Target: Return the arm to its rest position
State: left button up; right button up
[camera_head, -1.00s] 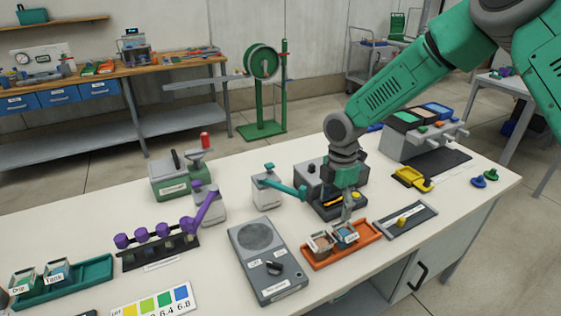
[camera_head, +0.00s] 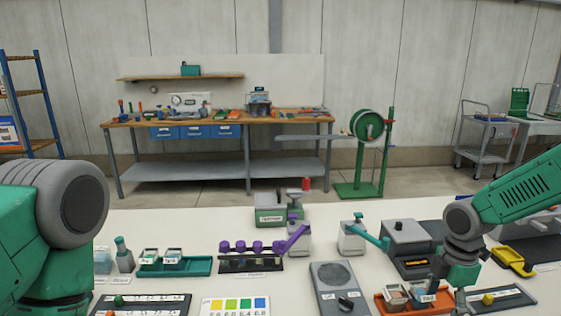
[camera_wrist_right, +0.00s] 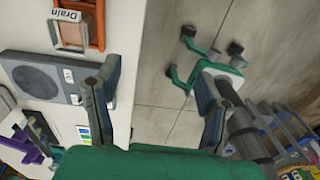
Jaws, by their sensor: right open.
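My right arm enters from the right in the head view. Its gripper (camera_head: 459,300) points down in front of the right end of the orange tray (camera_head: 383,304). The orange tray (camera_wrist_right: 97,30) is at the upper left there, holding a cup labelled Drain (camera_wrist_right: 70,32), apart from the fingers. My left arm shows at the left edge of the head view; its gripper is out of view.
A grey speaker-like unit (camera_head: 335,275) stands left of the orange tray. A dark tray with a yellow knob (camera_head: 489,299) lies right of the gripper. A green tray (camera_head: 175,270) and purple-capped rack (camera_head: 250,262) are farther left.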

jog(key=s+a+f+m+y+b, duration=0.1)
jog(key=s+a+f+m+b, duration=0.1)
jog(key=s+a+f+m, duration=0.55)
jog(key=s+a+f+m+y+b, duration=0.1)
jog(key=s+a+f+m+b, duration=0.15)
jog(key=s+f, duration=0.9)
pick_arm(q)
notch_tip(320, 180, down, 8)
jog(key=b, duration=0.3)
jog(key=shift+s, duration=0.35)
pick_arm(e)
jog(key=s+d+f+m+h, duration=0.1)
jog(key=s+f+m, duration=0.1)
jog(key=s+m, duration=0.2)
jog(key=s+d+f+m+t+h, duration=0.1)
jog(key=s+d+f+m, duration=0.1)
jog(key=s, duration=0.6)
jog(key=shift+s+f+m, duration=0.4)
jog(key=shift+f+m, duration=0.35)
jog(key=shift+m, duration=0.35)
